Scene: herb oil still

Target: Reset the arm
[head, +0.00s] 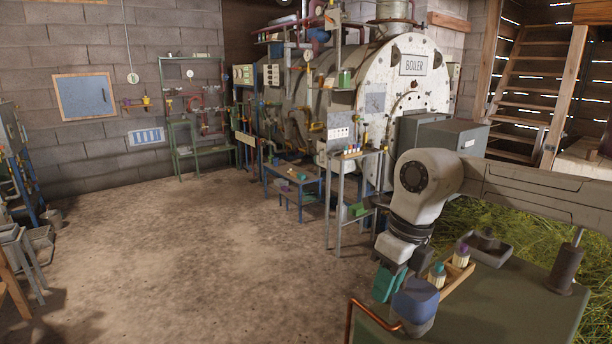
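My arm (520,188) reaches in from the right and bends down at a grey-white joint. My gripper (394,276) points down over the left end of the green bench (500,310). A teal piece (387,284) shows at its tip; I cannot tell whether it is held or part of the gripper. The gap between the fingers does not show clearly. A blue-topped container (414,302) stands just in front of the gripper and hides part of that area.
A wooden rack (457,281) with small bottles, a dark tray (485,249) and a dark post (566,268) are on the bench. A copper pipe (350,322) edges its left. A boiler (410,80) and a metal stand (340,200) are behind.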

